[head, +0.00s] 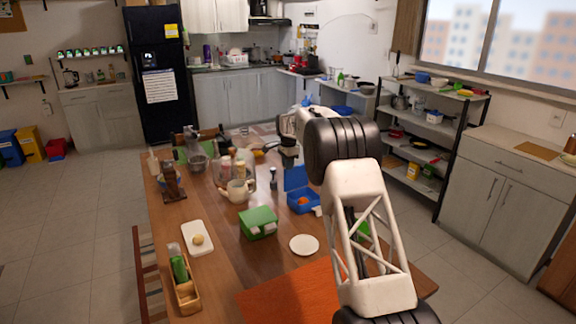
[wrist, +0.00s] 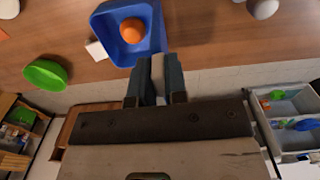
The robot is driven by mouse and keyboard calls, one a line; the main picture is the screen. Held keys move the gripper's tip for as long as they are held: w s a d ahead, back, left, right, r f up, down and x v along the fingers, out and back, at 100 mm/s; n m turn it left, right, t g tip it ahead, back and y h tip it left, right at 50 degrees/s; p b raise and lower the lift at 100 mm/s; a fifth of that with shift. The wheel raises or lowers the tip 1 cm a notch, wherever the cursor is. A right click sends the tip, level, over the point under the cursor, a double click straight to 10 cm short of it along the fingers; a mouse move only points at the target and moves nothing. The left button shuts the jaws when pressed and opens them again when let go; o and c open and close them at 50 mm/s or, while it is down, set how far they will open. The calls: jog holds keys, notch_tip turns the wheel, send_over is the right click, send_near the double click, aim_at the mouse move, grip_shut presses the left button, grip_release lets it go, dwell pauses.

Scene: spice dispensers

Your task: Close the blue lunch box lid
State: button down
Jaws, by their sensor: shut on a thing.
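The blue lunch box (head: 302,207) stands on the wooden table, with its lid (head: 296,178) raised at the back in the head view. An orange round thing (wrist: 132,31) lies inside the blue lunch box (wrist: 108,22) in the wrist view. My gripper (wrist: 156,58) has its fingertips right at the box's lower edge in that view. The fingers are shut on a narrow pale grey thing (wrist: 157,73) that I cannot identify. Whether they touch the box or its lid is unclear. In the head view my arm hides part of this area.
A green box (head: 258,222) and a white plate (head: 304,245) stand near the lunch box. A teapot (head: 238,190) and several jars stand to its left. A green bowl (wrist: 45,74) shows in the wrist view. An orange mat (head: 290,297) covers the near table end.

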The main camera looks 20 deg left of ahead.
jog(key=shift+s+d, duration=0.2)
jog(key=shift+s+d+f+t+y, duration=1.5)
jog(key=shift+s+d+t+y, duration=2)
jog(key=shift+d, duration=0.3)
jog(key=shift+t+y, duration=0.7)
jog(key=shift+y, duration=0.1)
jog(key=shift+s+d+f, duration=0.6)
jog(key=shift+s+f, duration=0.05)
jog(key=shift+f, duration=0.9)
jog(key=shift+s+d+f, duration=0.55)
jog(key=shift+s+f, duration=0.05)
jog(key=shift+f, duration=0.9)
jog(key=shift+s+d+f, duration=0.6)
jog(key=shift+s+f, duration=0.05)
jog(key=shift+f, duration=0.9)
